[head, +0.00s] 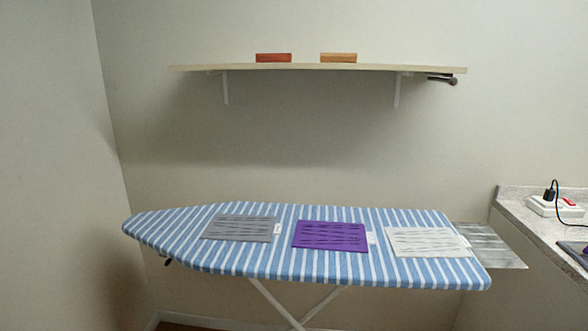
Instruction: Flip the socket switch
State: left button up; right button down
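The socket is a white power strip (556,206) on the grey counter at the far right of the head view. A black plug (549,194) with a black cable stands in its left end. A red switch (569,202) shows on the strip to the right of the plug. The switch is too small to tell which way it is set. Neither of my grippers is in view.
The counter (510,196) has a raised back edge. A striped ironing board (280,260) with grey, purple and white folded towels stands left of it. A wall shelf (310,67) holds a red and an orange block. A dark item lies at the right edge.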

aim_at(567, 200)
jog(key=l, duration=1.25)
jog(key=k, duration=0.05)
